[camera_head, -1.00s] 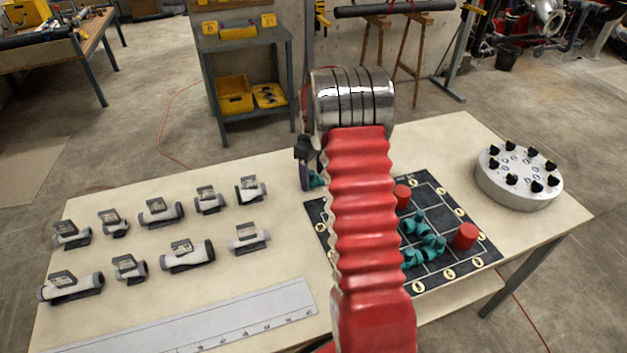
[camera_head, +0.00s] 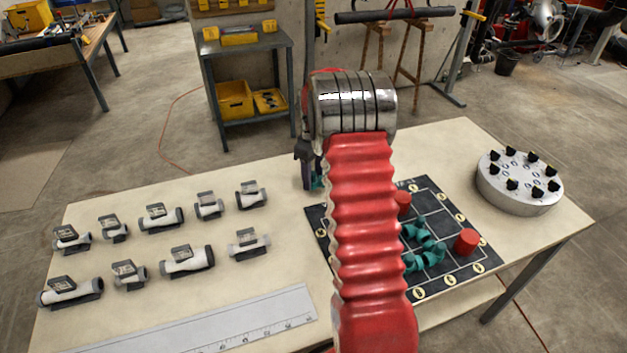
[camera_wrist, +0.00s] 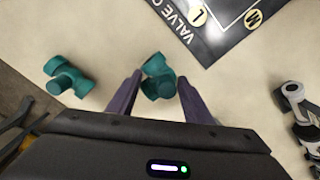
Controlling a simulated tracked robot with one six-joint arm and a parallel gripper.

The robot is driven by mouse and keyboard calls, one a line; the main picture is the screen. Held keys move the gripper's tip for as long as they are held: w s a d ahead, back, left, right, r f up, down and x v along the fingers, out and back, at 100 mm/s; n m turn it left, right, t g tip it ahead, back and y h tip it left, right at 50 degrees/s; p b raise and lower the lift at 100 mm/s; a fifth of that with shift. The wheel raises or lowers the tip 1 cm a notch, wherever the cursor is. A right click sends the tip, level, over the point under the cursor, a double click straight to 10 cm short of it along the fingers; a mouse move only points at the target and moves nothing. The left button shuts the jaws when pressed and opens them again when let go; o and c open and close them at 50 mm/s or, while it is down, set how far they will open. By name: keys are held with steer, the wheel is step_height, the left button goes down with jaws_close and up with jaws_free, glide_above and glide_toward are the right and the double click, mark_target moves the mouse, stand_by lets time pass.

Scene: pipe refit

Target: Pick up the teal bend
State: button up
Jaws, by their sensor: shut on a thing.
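My gripper (camera_wrist: 159,88) is shut on a teal bend (camera_wrist: 158,70), which sits between its two dark purple fingertips in the wrist view. Whether the bend touches the table is hard to tell. A second teal fitting (camera_wrist: 68,77) lies on the table to the left in that view. In the head view my red arm hides much of the gripper (camera_head: 308,180), and only a sliver of teal (camera_head: 317,183) shows beside it. Several teal pieces (camera_head: 425,246) form a cluster on the black mat.
The black mat (camera_head: 461,282) has labelled cells and red cylinders (camera_head: 466,242). Several grey-white pipe fittings (camera_head: 187,261) stand in rows at the left, above a ruler (camera_head: 230,325). A round metal disc with black knobs (camera_head: 518,190) is at the right.

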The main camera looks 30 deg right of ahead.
mark_target(313, 171)
step_height(313, 171, up, 8)
steer(key=shift+r, duration=0.2)
stand_by(0.7)
